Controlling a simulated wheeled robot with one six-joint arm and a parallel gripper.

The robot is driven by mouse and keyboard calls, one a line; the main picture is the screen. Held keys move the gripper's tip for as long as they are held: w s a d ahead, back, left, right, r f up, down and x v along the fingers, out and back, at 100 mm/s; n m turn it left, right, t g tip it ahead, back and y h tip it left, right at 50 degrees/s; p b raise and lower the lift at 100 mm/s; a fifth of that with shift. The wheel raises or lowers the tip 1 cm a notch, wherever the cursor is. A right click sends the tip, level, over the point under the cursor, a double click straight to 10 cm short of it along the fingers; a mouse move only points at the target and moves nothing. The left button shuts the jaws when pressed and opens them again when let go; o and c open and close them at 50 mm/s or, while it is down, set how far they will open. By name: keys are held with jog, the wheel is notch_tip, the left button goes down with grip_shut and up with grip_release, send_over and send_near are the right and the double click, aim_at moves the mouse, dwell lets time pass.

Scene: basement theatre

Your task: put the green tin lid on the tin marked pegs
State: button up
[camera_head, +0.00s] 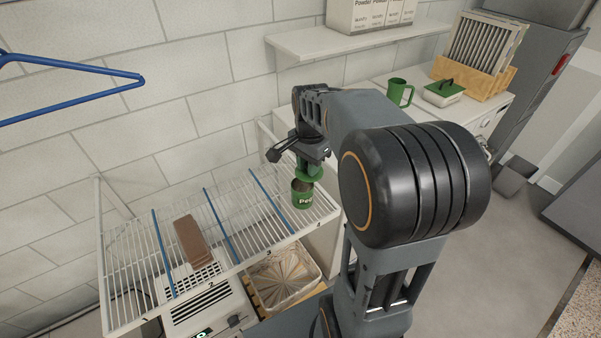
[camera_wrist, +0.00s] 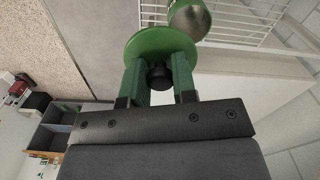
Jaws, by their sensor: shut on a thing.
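The green tin lid (camera_head: 318,178) is a round disc with a dark knob, held close above the tin. My gripper (camera_head: 305,160) is shut on the lid's knob, and the wrist view shows its two green fingers (camera_wrist: 160,78) either side of the knob on the lid (camera_wrist: 150,44). The green tin marked "Peg" (camera_head: 302,198), its label partly visible, stands upright on the wire rack's right section. Its open mouth shows just below and left of the lid. In the wrist view the open tin (camera_wrist: 184,20) lies beyond the lid, to the upper right.
The white wire rack (camera_head: 130,232) has blue dividers and numbered sections. A brown block (camera_head: 192,240) lies on it. Below are a white appliance (camera_head: 205,308) and a basket (camera_head: 283,280). A green mug (camera_head: 399,92) and a green-lidded dish (camera_head: 443,93) stand on a white surface behind.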

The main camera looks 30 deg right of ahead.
jog(key=w+f, duration=0.5)
jog(key=f, duration=0.4)
jog(key=shift+d, duration=0.4)
jog(key=shift+w+f, duration=0.1)
jog(key=shift+f, duration=0.05)
jog(key=shift+f+b, duration=0.35)
jog(key=shift+f, duration=0.15)
jog(key=o, duration=0.9)
